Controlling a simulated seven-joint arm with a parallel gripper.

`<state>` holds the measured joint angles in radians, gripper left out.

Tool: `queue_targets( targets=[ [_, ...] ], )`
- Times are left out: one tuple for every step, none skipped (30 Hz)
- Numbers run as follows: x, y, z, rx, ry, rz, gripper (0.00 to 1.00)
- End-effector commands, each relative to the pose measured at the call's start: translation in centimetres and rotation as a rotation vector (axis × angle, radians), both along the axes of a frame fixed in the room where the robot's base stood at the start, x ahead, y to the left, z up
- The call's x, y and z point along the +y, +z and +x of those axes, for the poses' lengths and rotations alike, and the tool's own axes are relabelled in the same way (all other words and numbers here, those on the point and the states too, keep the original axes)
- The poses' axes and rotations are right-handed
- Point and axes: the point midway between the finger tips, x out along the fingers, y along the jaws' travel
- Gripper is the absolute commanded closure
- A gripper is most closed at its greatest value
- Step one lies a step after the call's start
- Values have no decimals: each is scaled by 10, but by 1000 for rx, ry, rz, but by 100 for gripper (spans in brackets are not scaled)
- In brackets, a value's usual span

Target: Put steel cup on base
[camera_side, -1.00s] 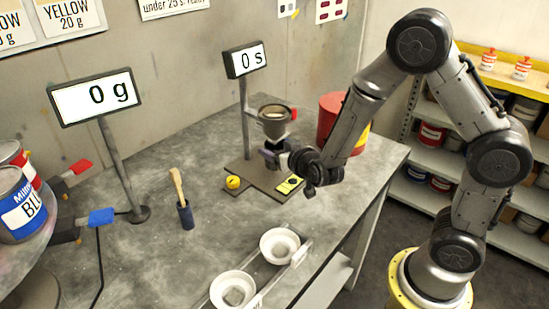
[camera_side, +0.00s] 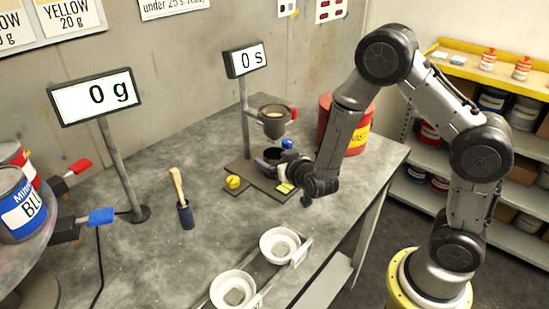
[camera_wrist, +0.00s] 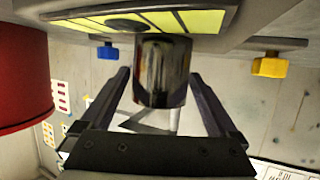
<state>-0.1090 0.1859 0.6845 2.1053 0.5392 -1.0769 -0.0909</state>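The steel cup (camera_side: 270,160) looks dark and shiny in the side view and stands upright on the base (camera_side: 243,168), below the hanging viscosity cup (camera_side: 275,126). In the wrist view, the picture is upside down and the steel cup (camera_wrist: 163,72) shows between and just beyond my finger ends, with gaps on both sides. My gripper (camera_side: 288,167) is open at the right side of the cup; its two fingers (camera_wrist: 160,82) are spread in the wrist view. The gripper hides part of the cup and base in the side view.
The base carries a yellow knob (camera_side: 233,182), a blue knob (camera_side: 288,143) and a yellow panel (camera_wrist: 150,20). A red waste bin (camera_side: 352,135) stands behind my arm. A brush holder (camera_side: 186,215) and white cups (camera_side: 280,245) stand nearer. The bench between is clear.

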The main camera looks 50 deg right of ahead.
Motion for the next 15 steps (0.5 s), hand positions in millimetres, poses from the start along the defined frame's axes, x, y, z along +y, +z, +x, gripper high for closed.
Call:
queue_targets(
  targets=[
    [0,0,0,0,0,0,0],
    [0,0,0,0,0,0,0],
    [0,0,0,0,0,0,0],
    [0,0,0,0,0,0,0],
    [0,0,0,0,0,0,0],
    [0,0,0,0,0,0,0],
    [0,1,0,-1,0,0,0],
    [0,2,0,-1,0,0,0],
    [0,4,0,-2,0,0,0],
    [1,5,-1,-2,1,0,0],
    [2,6,-4,-1,1,0,0],
    [4,7,-8,-1,1,0,0],
    [6,9,-12,-1,2,-1,0],
    [8,11,-16,-1,3,0,0],
    [10,13,-23,-1,3,0,0]
  ],
)
